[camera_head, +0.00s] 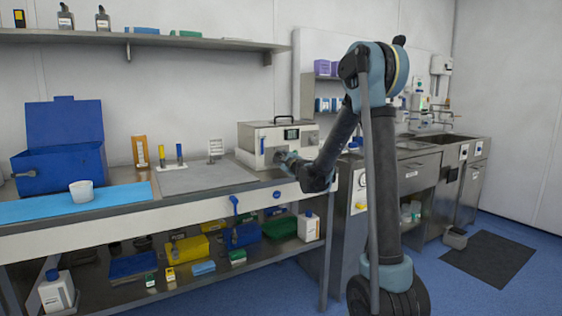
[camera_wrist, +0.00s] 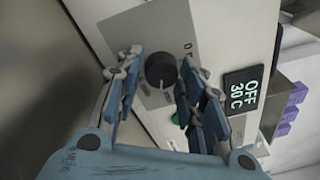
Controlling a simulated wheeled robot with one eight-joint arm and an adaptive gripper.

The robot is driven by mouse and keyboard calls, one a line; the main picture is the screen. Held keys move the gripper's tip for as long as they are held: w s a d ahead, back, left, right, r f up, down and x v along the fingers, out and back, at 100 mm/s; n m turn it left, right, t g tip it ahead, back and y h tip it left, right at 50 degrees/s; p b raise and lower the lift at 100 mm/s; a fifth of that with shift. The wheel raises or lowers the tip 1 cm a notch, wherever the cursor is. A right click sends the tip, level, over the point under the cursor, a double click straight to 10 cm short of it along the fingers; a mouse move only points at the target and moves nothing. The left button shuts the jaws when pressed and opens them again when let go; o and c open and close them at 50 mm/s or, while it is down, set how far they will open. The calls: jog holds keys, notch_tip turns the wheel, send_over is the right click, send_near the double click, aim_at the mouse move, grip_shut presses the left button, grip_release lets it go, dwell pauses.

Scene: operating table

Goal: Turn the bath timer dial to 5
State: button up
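The bath (camera_head: 250,136) is a metal box with a top handle, on the right end of the bench. In the wrist view its dial (camera_wrist: 160,70) is a round black knob on a grey panel. A display (camera_wrist: 243,92) beside it reads "OFF" and "30 C". My gripper (camera_wrist: 158,78) is open, with one finger on each side of the dial and visible gaps to it. In the head view my gripper (camera_head: 285,160) is at the front of the bath and hides the dial. The dial's scale marks are too small to read.
A green button (camera_wrist: 176,119) lies below the dial, near the right finger. A grey mat (camera_head: 205,178) lies left of the bath. A blue box (camera_head: 60,145), a white cup (camera_head: 82,190) and small racks stand further left. A shelf (camera_head: 140,39) hangs above.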

jog(key=c, duration=0.4)
jog(key=shift+n, duration=1)
jog(key=o, duration=1)
jog(key=shift+o, duration=0.2)
jog(key=v, duration=1.2)
jog(key=shift+f, duration=0.25)
